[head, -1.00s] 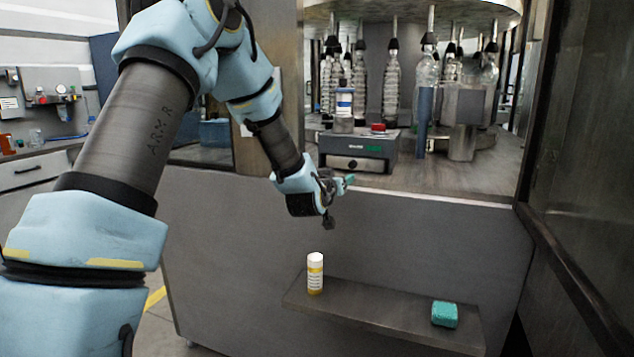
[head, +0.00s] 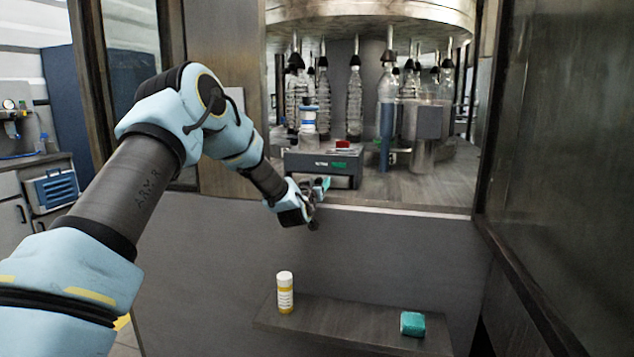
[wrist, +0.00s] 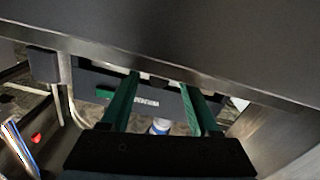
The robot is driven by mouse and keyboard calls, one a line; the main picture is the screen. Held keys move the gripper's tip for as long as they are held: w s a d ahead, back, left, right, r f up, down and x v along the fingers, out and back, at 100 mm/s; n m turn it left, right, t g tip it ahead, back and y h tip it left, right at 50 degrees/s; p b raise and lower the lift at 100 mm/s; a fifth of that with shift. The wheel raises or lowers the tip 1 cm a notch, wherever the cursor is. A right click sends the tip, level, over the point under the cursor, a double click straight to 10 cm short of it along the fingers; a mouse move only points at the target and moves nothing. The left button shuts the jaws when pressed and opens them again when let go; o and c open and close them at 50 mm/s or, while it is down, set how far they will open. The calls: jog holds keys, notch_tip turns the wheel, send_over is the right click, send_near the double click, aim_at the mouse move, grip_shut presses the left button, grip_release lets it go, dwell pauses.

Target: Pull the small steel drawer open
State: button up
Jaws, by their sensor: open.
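The small steel drawer is in a low grey unit (head: 300,164) on the machine's deck in the head view. The unit has a green label on its front. My gripper (head: 321,186) is just in front of the unit, near the deck's front edge, and partly covers the lower front. In the wrist view its two green fingers (wrist: 160,82) are apart, reaching toward the dark unit front (wrist: 95,79). A small dark part shows between the fingertips; I cannot tell whether it is the drawer's pull. Nothing is visibly held, and the drawer looks shut.
A blue-white bottle (head: 309,115) and a red item (head: 343,144) sit on the unit. Hanging bottles (head: 354,103) and a grey post stand behind. A lower shelf (head: 345,327) holds a yellow-labelled bottle (head: 285,292) and a teal block (head: 412,324). A dark panel closes off the right.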

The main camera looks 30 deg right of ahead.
jog(key=shift+d, duration=0.1)
jog(key=shift+c, duration=0.4)
grip_shut()
dwell(1.0)
